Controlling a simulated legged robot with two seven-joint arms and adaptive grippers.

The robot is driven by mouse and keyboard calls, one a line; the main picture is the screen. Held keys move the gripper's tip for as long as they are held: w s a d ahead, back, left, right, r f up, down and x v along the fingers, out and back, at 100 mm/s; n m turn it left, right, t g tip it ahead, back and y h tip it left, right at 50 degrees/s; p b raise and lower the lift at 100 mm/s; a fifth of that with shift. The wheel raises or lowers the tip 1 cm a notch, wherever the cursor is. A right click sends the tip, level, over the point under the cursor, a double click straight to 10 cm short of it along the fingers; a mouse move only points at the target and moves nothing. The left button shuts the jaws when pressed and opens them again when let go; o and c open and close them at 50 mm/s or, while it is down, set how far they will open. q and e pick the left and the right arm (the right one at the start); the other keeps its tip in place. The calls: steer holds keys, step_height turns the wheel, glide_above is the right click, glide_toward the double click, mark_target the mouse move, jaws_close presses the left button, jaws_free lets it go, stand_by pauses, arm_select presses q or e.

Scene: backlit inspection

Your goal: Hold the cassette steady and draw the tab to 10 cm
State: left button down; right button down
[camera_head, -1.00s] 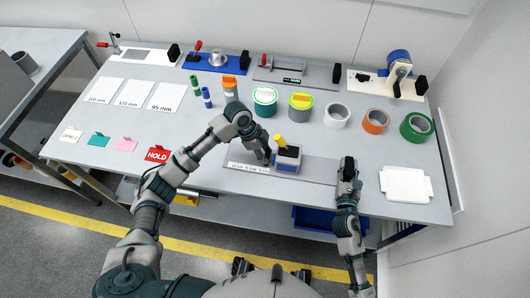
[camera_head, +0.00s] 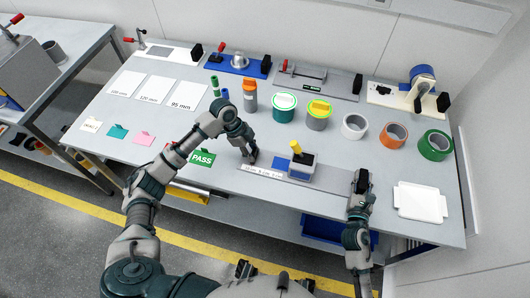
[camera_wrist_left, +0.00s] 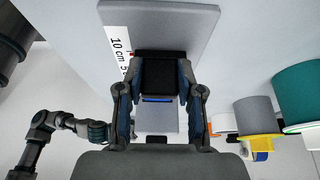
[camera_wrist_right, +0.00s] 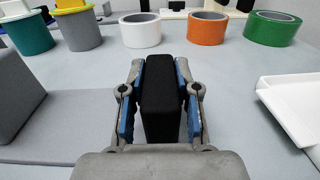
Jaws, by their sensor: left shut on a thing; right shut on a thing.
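The cassette (camera_head: 299,168), a grey and blue block with a yellow-topped black part, stands on a flat grey board (camera_head: 330,198). My left gripper (camera_head: 250,160) is left of it, apart from it, at the left end of the white ruler strip (camera_head: 263,172). It is shut on a black tab (camera_wrist_left: 158,78), beside the "10 cm" mark in the left wrist view. Any link between tab and cassette is hard to make out. My right gripper (camera_head: 361,183) is shut on an upright black block (camera_wrist_right: 159,98) at the board's right end.
A green PASS card (camera_head: 203,159) lies left of the board. Tape rolls, including an orange one (camera_head: 394,135), and cans stand behind. A white tray (camera_head: 420,202) lies to the right. White cards (camera_head: 188,92) and fixtures line the back of the table.

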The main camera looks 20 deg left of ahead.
steer(key=shift+s+f, duration=0.1)
steer(key=shift+f, duration=0.35)
arm_select(q)
steer(key=c, duration=0.7)
jaws_free()
steer(key=v, duration=1.2)
